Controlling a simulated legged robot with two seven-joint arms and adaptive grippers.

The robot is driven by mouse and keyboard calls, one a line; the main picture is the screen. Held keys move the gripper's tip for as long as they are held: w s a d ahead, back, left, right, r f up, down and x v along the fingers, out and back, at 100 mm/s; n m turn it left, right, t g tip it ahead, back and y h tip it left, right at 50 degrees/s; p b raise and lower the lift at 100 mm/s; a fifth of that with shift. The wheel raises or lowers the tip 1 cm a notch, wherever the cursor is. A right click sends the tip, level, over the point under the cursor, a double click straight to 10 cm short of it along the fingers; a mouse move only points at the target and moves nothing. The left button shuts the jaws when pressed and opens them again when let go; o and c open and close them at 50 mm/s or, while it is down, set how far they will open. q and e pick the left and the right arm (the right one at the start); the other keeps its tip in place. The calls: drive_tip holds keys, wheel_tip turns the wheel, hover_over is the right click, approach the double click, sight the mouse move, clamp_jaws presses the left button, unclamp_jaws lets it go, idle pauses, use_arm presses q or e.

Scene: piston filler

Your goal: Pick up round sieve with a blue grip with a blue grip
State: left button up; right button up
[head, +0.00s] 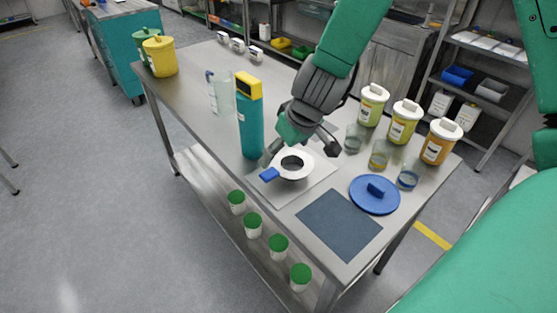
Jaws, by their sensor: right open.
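The round sieve (302,173) is a white ring with a dark middle. It lies on a light square plate (318,186) on the table, with its blue grip (270,174) pointing left toward the table's front edge. My right gripper (299,152) is above and just behind the sieve, fingers pointing down and spread apart. It is open and empty. One finger comes down near the sieve's left side, close to the blue grip; the other is to the right of the ring. I cannot tell whether any finger touches the sieve. My left gripper is not in view.
A teal bottle with a yellow top (250,125) stands close left of the sieve. Glass jars (379,155) and lidded containers (404,122) stand to the right. A blue round lid (374,196) and a dark mat (339,224) lie nearer. Green-lidded cups (278,246) sit on the lower shelf.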

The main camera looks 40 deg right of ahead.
sight(274, 172)
drive_tip(key=b+x, duration=0.1)
drive_tip(key=x, duration=0.7)
drive_tip(key=shift+s, duration=0.1)
drive_tip(key=x, duration=0.4)
drive_tip(key=shift+w+d+f+b, duration=0.2)
drive_tip(key=shift+d+f+b, duration=0.1)
drive_tip(key=shift+b, duration=0.1)
drive_tip(key=shift+w+f, duration=0.2)
drive_tip(key=shift+f, duration=0.15)
drive_tip(key=shift+r, duration=0.1)
drive_tip(key=shift+a, duration=0.1)
drive_tip(key=shift+c, duration=0.3)
drive_tip(key=shift+s, duration=0.1)
drive_tip(key=c, duration=1.1)
